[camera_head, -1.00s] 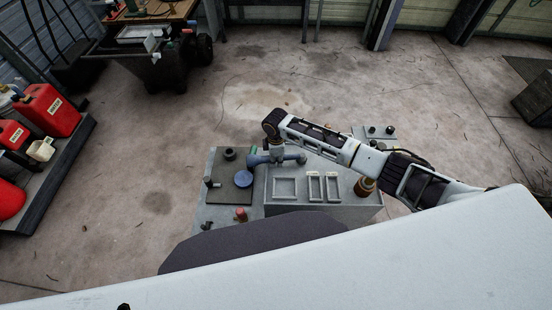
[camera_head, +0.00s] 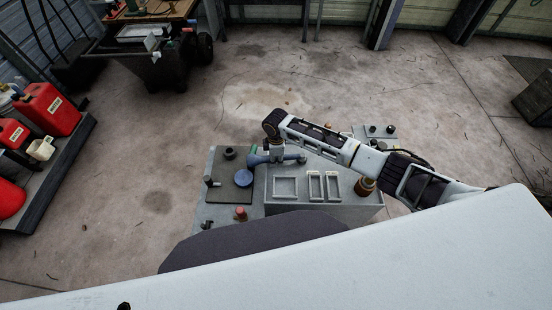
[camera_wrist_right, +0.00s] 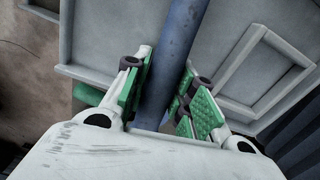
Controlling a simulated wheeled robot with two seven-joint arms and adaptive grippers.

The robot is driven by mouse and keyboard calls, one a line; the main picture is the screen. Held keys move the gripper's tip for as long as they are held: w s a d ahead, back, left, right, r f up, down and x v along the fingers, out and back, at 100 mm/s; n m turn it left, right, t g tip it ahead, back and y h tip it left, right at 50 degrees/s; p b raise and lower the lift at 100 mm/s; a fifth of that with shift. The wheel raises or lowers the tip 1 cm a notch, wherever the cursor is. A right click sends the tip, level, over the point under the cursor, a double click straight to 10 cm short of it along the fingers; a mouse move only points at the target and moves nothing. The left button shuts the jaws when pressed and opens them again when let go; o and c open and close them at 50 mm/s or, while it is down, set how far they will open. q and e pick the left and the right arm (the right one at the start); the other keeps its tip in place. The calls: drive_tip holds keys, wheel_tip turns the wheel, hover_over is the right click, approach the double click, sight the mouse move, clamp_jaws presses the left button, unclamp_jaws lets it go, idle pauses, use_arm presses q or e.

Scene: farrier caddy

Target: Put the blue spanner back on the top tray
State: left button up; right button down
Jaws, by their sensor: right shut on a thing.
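The blue spanner (camera_head: 258,160) lies crosswise over the back edge of the grey top tray (camera_head: 302,193) in the head view. My right gripper (camera_head: 278,158) points down at it and is shut on its shaft. In the right wrist view, the blue shaft (camera_wrist_right: 170,60) runs between the green-padded fingers of the right gripper (camera_wrist_right: 165,90). The tray has a square frame and two narrow frames on its surface. I cannot tell whether the spanner touches the tray or hangs just above it. My left gripper is out of view.
A dark mat (camera_head: 222,180) left of the tray holds a dark-blue disc (camera_head: 243,178) and several small parts. A brown bottle (camera_head: 364,187) stands at the tray's right. Red cans (camera_head: 48,108) sit on a rack far left. A dark cart (camera_head: 160,62) stands behind.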

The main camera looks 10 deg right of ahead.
drive_tip(key=shift+f, duration=0.1)
drive_tip(key=c, duration=1.1)
unclamp_jaws()
drive_tip(key=shift+r, duration=6)
